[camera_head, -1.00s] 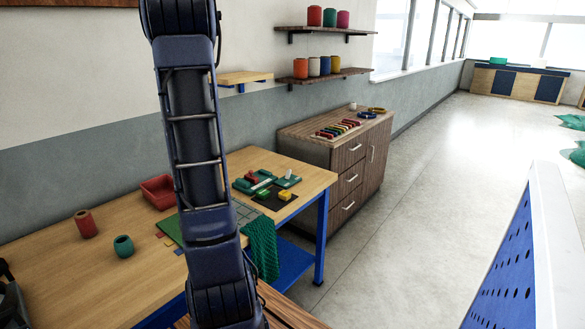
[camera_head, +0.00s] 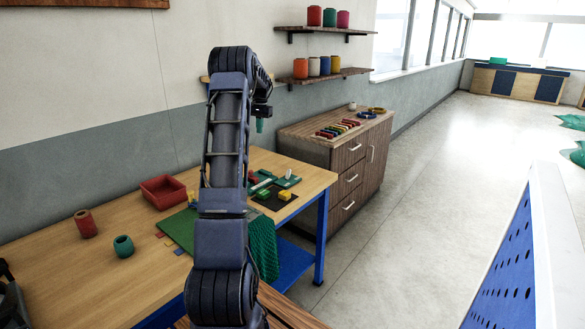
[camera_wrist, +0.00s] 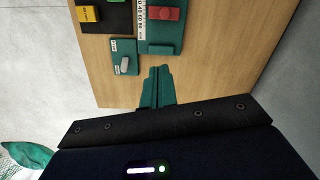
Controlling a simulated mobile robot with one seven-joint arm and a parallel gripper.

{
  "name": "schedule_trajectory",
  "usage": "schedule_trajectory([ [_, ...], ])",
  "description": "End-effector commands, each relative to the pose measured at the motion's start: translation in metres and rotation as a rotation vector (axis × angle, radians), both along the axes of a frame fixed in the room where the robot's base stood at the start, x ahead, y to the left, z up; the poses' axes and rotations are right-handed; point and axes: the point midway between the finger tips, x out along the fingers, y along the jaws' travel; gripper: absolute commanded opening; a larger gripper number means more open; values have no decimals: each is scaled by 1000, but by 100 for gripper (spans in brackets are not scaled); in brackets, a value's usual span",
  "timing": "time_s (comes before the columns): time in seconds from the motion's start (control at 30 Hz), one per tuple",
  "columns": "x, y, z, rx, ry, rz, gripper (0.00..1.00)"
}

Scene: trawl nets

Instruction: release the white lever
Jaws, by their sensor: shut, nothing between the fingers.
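The white lever (camera_head: 288,174) stands on a small teal plate near the right end of the wooden workbench (camera_head: 316,178). In the wrist view the lever (camera_wrist: 126,65) looks pale grey-white and sits on its teal plate (camera_wrist: 122,46), left of my fingers. My gripper (camera_wrist: 158,72) has teal fingers closed together with nothing between them. It is apart from the lever. In the head view my gripper (camera_head: 259,126) hangs above the back of the bench, pointing down.
Beside the lever's plate, a green plate carries a red part (camera_wrist: 165,13) and a white ruler strip (camera_wrist: 141,20). A yellow block (camera_wrist: 89,14) sits on a dark mat. A red bin (camera_head: 163,190) stands on the bench. A wooden cabinet (camera_head: 337,155) stands beyond it.

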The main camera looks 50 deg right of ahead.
Motion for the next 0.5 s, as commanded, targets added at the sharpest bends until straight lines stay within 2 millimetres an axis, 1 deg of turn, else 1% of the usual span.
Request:
schedule_trajectory([
  [0.03,-6,-17,-12,8,6,-25,0],
  [0.2,-27,-66,-46,31,22,-101,0],
  [0.4,-58,-120,-88,58,40,-189,0],
  [0.5,-73,-141,-108,71,48,-225,0],
])
